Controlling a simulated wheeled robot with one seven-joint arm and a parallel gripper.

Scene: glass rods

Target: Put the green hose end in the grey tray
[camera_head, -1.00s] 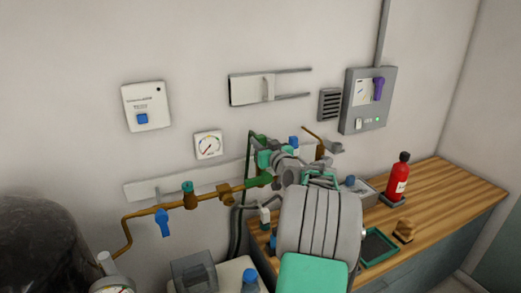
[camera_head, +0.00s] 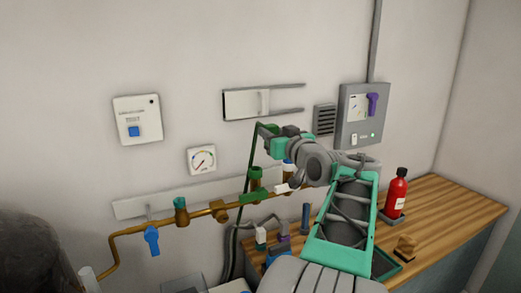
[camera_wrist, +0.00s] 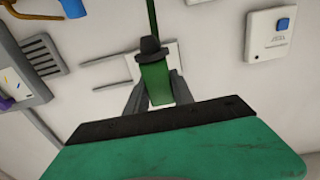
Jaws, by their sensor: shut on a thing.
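The green hose end (camera_wrist: 154,82) is a green block with a dark collar, held between the two grey fingers of my gripper (camera_wrist: 156,92) in the wrist view. In the head view my gripper (camera_head: 268,139) is raised in front of the wall, above the brass pipe. The thin green hose (camera_head: 250,165) hangs down from it to the left of the bench. A dark grey tray with a greenish edge (camera_head: 393,268) lies on the wooden bench, well below and to the right of my gripper. My arm hides part of it.
The brass pipe (camera_head: 135,230) with valves runs along the wall below my gripper. A red extinguisher (camera_head: 396,190) and a small brown block (camera_head: 404,248) stand on the wooden bench (camera_head: 455,215). The right end of the bench is clear.

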